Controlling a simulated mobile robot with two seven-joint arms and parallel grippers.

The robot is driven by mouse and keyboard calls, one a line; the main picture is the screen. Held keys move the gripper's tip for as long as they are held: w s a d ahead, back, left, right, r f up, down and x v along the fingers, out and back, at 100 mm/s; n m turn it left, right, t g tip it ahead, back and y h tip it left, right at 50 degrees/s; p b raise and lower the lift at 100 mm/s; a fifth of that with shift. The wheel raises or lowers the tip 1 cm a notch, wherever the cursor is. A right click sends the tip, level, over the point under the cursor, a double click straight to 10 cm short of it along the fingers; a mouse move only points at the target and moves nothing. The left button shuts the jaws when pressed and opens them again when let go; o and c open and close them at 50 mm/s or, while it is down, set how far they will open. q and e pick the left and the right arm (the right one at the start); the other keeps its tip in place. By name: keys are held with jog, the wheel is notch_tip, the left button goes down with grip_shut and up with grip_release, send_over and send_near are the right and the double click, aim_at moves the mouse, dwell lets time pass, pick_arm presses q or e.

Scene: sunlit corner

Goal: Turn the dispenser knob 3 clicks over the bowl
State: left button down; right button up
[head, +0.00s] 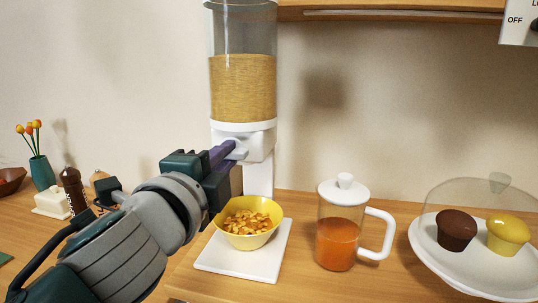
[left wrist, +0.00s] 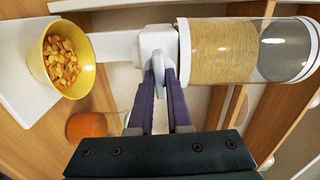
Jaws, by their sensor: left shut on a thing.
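My left gripper (head: 228,153) reaches up to the front of the white body. Its purple fingers (left wrist: 160,90) are shut on the dispenser knob (left wrist: 158,68), which they mostly hide. The yellow bowl (head: 247,238) sits below the outlet on the dispenser's white base (head: 230,266) and holds golden flakes. The bowl also shows in the left wrist view (left wrist: 86,84). My right gripper is in neither view.
A lidded glass jug of orange drink (head: 337,240) stands right of the bowl. Further right is a white plate (head: 440,273) with two muffins under a clear dome. At left are a teal vase (head: 41,172), a brown bottle (head: 72,187) and a butter dish (head: 52,203).

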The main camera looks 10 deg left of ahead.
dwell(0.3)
pick_arm(q)
jog(key=c, duration=0.9)
grip_release()
jog(key=shift+o, duration=0.2)
jog(key=shift+s, duration=0.1)
jog(key=s, duration=0.9)
jog(key=shift+s+a, duration=0.15)
jog(key=shift+s, duration=0.25)
